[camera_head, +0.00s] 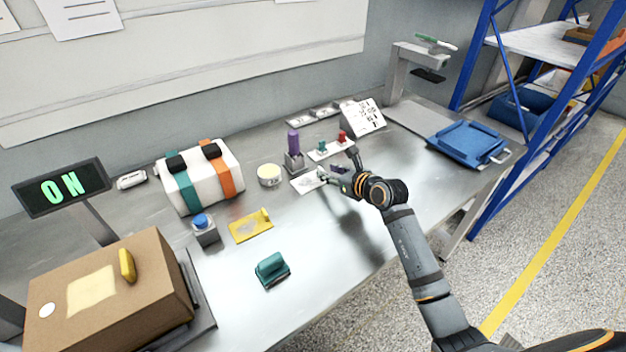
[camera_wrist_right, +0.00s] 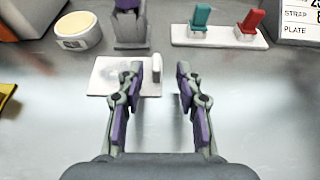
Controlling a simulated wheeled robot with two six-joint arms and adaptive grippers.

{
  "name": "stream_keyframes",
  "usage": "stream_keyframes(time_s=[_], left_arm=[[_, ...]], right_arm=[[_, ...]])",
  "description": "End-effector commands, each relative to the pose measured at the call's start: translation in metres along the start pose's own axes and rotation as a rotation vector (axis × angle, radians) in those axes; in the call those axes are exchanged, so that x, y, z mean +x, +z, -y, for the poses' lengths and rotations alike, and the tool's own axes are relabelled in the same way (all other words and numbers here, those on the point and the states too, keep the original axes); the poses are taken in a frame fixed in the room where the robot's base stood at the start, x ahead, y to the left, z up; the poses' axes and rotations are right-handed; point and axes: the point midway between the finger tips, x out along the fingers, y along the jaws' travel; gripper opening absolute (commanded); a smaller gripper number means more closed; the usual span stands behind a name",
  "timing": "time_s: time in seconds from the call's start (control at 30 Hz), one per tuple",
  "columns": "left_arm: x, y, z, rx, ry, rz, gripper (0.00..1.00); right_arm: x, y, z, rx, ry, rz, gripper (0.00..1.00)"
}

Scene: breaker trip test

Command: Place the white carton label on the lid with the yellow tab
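The white label (camera_head: 308,182) is a flat plate with a small upright tab, lying on the metal table. In the wrist view the label (camera_wrist_right: 108,76) shows left of centre, its tab between my fingertips in the picture; I cannot tell whether they touch it. My right gripper (camera_head: 338,166) is open and empty at the label's right side; it also shows in the wrist view (camera_wrist_right: 160,74). The brown carton (camera_head: 140,312) stands at the front left. Its lid bears a yellow tab (camera_head: 127,265) and a pale rectangle (camera_head: 92,291). My left gripper is out of view.
A yellow plate (camera_head: 250,226), teal block (camera_head: 271,268), blue button (camera_head: 203,228) and striped white case (camera_head: 200,178) stand between label and carton. A round tub (camera_head: 269,175) and purple-handled stamp (camera_head: 294,150) are near the label. A blue tray (camera_head: 466,142) lies right.

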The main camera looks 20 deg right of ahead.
Motion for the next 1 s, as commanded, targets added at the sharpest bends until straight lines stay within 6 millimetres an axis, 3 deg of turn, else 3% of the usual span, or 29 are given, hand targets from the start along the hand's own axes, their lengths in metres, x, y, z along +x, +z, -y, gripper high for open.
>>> stream_keyframes(time_s=[0.2,0.47,0.73,1.0], left_arm=[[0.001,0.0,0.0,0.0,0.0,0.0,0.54],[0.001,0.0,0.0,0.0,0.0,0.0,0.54],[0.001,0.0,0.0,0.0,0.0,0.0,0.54],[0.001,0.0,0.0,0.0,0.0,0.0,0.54]], right_arm=[[0.035,0.002,-0.004,0.003,0.0,0.001,0.36],[0.039,0.001,-0.004,0.001,0.0,0.001,0.36],[0.039,0.001,-0.004,0.001,0.0,0.001,0.02],[0.039,0.002,-0.004,0.001,0.0,0.001,0.0]])
